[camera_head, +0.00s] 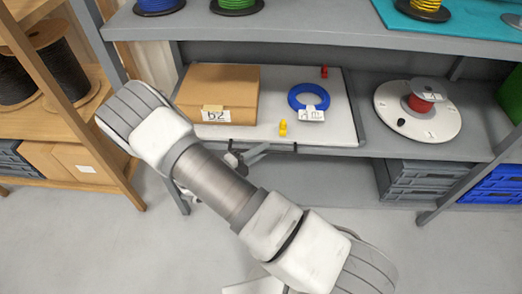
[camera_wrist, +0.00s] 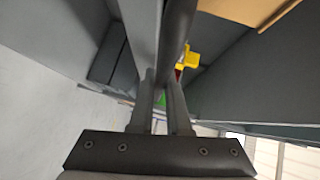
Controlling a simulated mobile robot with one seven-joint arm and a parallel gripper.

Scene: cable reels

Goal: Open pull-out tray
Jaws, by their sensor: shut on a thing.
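The pull-out tray (camera_head: 262,132) is a light grey board in the middle bay of the grey shelf unit. A dark bar handle runs along its front edge, partly hidden by my arm. My gripper (camera_head: 240,160) is at this front edge. In the wrist view, my gripper (camera_wrist: 160,85) has its fingers close together on the dark handle bar (camera_wrist: 177,30). On the tray are a cardboard box (camera_head: 218,86) labelled b2, a blue ring (camera_head: 297,92) with a tag, a small yellow piece (camera_head: 283,128) and a small red piece (camera_head: 324,72).
A white reel (camera_head: 440,122) with a red core stands on the shelf right of the tray. Grey crates (camera_head: 425,180) and blue crates (camera_head: 495,188) sit below it. A wooden rack (camera_head: 120,170) stands at left. The floor in front is clear.

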